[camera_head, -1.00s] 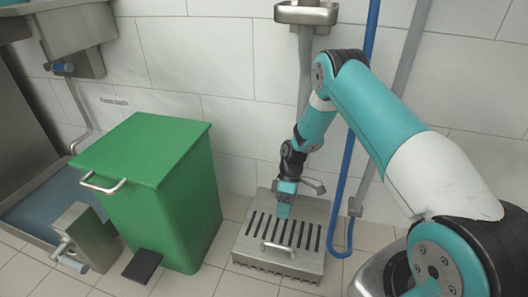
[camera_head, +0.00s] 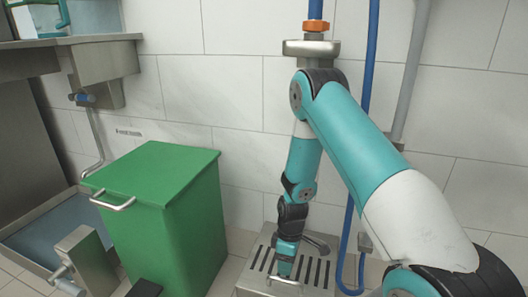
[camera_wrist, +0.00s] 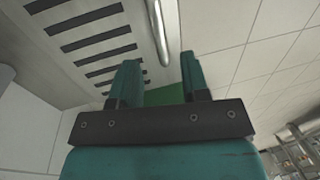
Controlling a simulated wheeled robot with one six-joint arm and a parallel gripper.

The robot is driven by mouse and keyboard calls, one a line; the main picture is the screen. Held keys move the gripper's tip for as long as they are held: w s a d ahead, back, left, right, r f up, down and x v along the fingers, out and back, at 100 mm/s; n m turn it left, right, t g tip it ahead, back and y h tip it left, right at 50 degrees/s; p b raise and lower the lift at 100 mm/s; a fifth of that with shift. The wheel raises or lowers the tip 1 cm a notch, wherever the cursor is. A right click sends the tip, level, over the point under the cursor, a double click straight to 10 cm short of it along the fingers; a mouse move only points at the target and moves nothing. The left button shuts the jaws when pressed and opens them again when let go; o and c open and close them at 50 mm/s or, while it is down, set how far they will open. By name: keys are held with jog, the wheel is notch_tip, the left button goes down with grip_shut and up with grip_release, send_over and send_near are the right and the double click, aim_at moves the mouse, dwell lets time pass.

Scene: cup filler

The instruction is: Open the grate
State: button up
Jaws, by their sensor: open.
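The grate (camera_head: 322,270) is a slotted metal cover low on the floor by the wall. It lies flat, and its front part is cut off by the bottom edge of the head view. Its bar handle (camera_head: 284,281) is at the front. My gripper (camera_head: 286,270) points down over the grate, close to the handle. In the wrist view the slotted grate (camera_wrist: 130,20) fills the upper left. The handle (camera_wrist: 160,32) appears just past my open gripper (camera_wrist: 159,60), roughly between the fingertips. I cannot tell the exact gap to it.
A green lidded bin (camera_head: 160,215) stands close on the left of the grate. A blue hose (camera_head: 349,235) hangs on the right, and a metal fixture (camera_head: 311,48) is on the tiled wall above. A basin (camera_head: 105,65) is at upper left.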

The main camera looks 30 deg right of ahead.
notch_tip(320, 180, up, 13)
jog(key=w+d+p, duration=0.2)
jog(key=p, duration=0.5)
jog(key=a+r+p, duration=0.4)
jog(key=r+p, duration=0.1)
jog(key=r, duration=0.6)
jog(key=a+r+p, duration=0.3)
jog(key=r+p, duration=0.3)
jog(key=r, duration=0.4)
jog(key=shift+a+r+t+y, duration=0.3)
jog(key=shift+a+r+t, duration=0.05)
jog(key=shift+r+t, duration=0.05)
jog(key=s+a+r, duration=0.5)
jog(key=a+r, duration=0.4)
jog(key=r, duration=0.2)
jog(key=s+a+r+y, duration=0.1)
jog(key=s+a+r, duration=0.2)
jog(key=s+r, duration=0.3)
jog(key=s+a+r+y, duration=0.1)
jog(key=s+a+r, duration=0.25)
jog(key=s, duration=0.55)
notch_tip(320, 180, up, 34)
jog(key=p, duration=3.5)
jog(key=shift+w+a+m+t, duration=0.15)
jog(key=shift+w+m+t, duration=0.15)
jog(key=shift+w, duration=0.1)
